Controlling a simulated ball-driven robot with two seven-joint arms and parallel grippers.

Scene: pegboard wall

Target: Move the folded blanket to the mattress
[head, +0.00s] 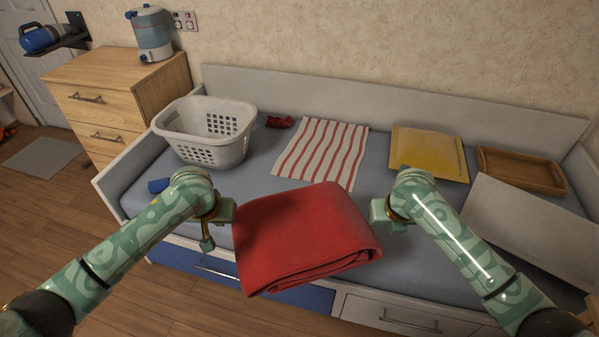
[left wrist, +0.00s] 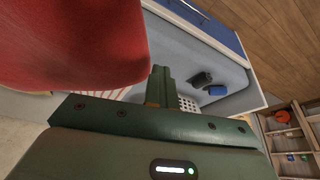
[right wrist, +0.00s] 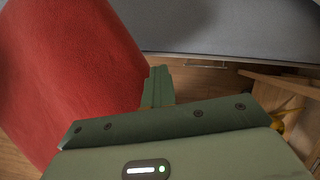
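The folded red blanket (head: 305,235) hangs tilted in the air at the front edge of the bed, between my two grippers. The blue-grey mattress (head: 425,255) lies behind and to the right of it, with bare patches. My left gripper (head: 222,218) is at the blanket's left edge and my right gripper (head: 382,213) is at its right edge. The blanket also fills the left of the left wrist view (left wrist: 70,40) and of the right wrist view (right wrist: 65,70). It appears held by both grippers, though the contact is partly hidden.
A wooden dresser (head: 115,85) stands left.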

